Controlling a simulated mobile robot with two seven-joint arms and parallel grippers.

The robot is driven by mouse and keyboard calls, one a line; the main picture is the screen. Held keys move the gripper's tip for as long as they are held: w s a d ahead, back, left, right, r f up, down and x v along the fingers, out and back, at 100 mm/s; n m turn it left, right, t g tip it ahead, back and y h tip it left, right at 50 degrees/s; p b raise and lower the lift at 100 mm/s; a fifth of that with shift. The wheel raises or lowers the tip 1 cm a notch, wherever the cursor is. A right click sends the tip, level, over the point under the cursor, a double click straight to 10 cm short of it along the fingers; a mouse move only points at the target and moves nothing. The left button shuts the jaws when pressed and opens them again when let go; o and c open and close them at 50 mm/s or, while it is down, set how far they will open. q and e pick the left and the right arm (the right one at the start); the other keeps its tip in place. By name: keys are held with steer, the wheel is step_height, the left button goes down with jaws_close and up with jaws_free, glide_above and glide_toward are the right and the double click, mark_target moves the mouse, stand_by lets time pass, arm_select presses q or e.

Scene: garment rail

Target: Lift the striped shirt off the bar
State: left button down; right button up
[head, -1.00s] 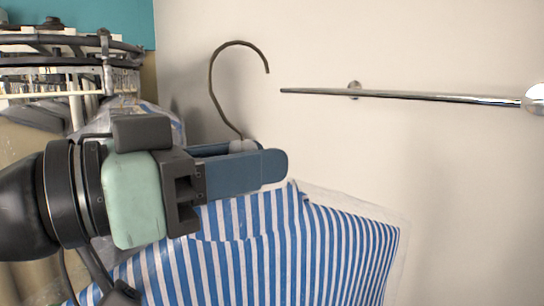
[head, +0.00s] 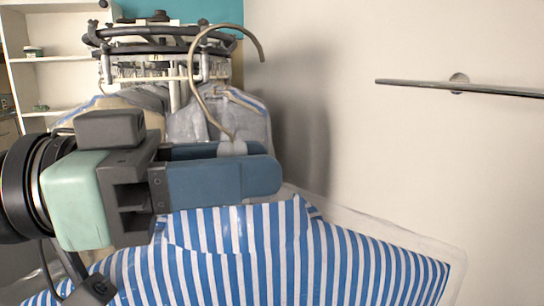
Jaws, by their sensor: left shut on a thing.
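The striped shirt (head: 300,260), blue and white in a clear cover, hangs below my left gripper (head: 262,165) in the head view. That gripper is shut on the neck of the shirt's hanger, just under its wire hook (head: 200,72). The hook stands up above the blue fingers and is free of the bar. The metal bar (head: 470,88) sticks out along the white wall at the upper right, well apart from the hook. The shirt's lower part is out of the frame. My right gripper is not in view.
Behind my gripper, a round rack (head: 160,42) carries several covered garments (head: 225,118). White shelves (head: 60,75) stand at the far left. The pale wall (head: 370,160) fills the right side, with clear room in front below the bar.

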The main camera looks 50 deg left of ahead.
arm_select(q)
steer(key=p+v, duration=0.1)
steer(key=v, duration=0.4)
steer(key=shift+s+r, duration=0.1)
steer(key=shift+s, duration=0.1)
steer(key=shift+p+v, duration=0.45)
steer(key=shift+v, duration=1.55)
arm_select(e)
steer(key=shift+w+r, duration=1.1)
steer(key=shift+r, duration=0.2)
arm_select(q)
steer(key=shift+w, duration=0.15)
